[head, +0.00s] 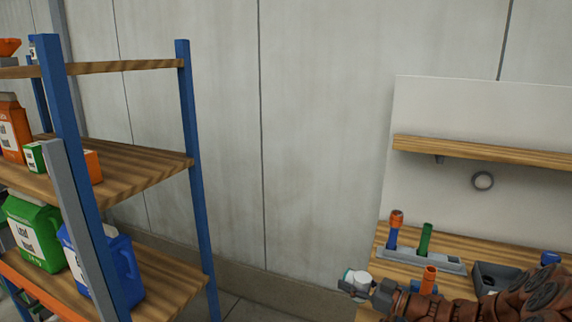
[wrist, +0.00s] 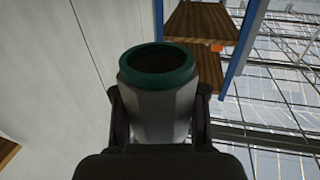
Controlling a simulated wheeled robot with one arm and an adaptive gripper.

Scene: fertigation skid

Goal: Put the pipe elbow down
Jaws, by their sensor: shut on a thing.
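The pipe elbow (wrist: 160,100) is pale grey with a dark green ring around its open end. In the wrist view it fills the middle, with its open mouth toward the top. My gripper (wrist: 158,112) is shut on it, one dark finger on each side. In the head view the elbow (head: 358,278) is a small whitish piece at the end of my gripper (head: 362,286), beside the left edge of the wooden workbench (head: 396,270). Its lower part is hidden behind the gripper in the wrist view.
A grey rack (head: 425,256) on the bench holds a blue-and-orange item and a green one. An orange-and-blue item (head: 429,279) stands near my arm. A dark tray (head: 496,278) is at the right. A shelf unit (head: 135,168) with jugs and cartons stands left.

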